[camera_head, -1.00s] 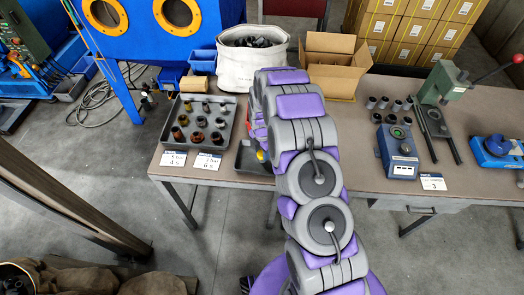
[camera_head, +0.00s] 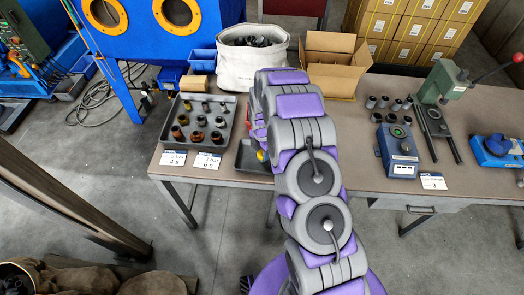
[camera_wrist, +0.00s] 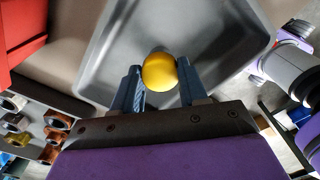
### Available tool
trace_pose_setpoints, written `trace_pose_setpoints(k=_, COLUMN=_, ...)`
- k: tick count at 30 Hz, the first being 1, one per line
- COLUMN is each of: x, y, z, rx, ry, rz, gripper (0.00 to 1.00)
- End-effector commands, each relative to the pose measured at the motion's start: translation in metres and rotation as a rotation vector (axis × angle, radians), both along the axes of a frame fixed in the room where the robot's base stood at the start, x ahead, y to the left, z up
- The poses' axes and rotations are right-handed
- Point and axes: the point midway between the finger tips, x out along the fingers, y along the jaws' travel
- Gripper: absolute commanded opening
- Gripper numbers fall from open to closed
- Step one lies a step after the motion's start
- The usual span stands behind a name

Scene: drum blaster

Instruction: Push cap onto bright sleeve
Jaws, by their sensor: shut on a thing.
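My gripper (camera_wrist: 160,80) is shut on a rounded yellow cap (camera_wrist: 160,72), which sits between the two blue-grey fingers in the wrist view. Behind and around it in that view is a grey tray (camera_wrist: 108,45). The cap's underside is hidden. In the head view my arm hides most of the gripper; a small bit of yellow shows at the arm's left edge. Several sleeves and fittings, dark, rusty and brassy, stand in the left parts tray (camera_head: 168,135). I cannot tell which one is the bright sleeve.
A red object (camera_wrist: 22,35) is close at the upper left in the wrist view. A white bin (camera_head: 252,66) and an open carton (camera_head: 333,80) stand behind my arm. A blue device (camera_head: 401,165) and green press (camera_head: 440,85) stand right.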

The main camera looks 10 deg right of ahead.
Motion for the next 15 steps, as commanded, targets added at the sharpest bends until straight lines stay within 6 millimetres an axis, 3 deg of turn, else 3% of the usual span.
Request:
trace_pose_setpoints(k=5, x=0.0000, y=0.0000, z=0.0001, rx=0.000, ry=0.000, rz=0.000, gripper=0.14)
trace_pose_setpoints(k=6, x=0.0000, y=0.0000, z=0.0001, rx=0.000, ry=0.000, rz=0.000, gripper=0.45)
trace_pose_setpoints(k=15, x=0.0000, y=0.0000, z=0.0001, rx=0.000, ry=0.000, rz=0.000, gripper=0.72)
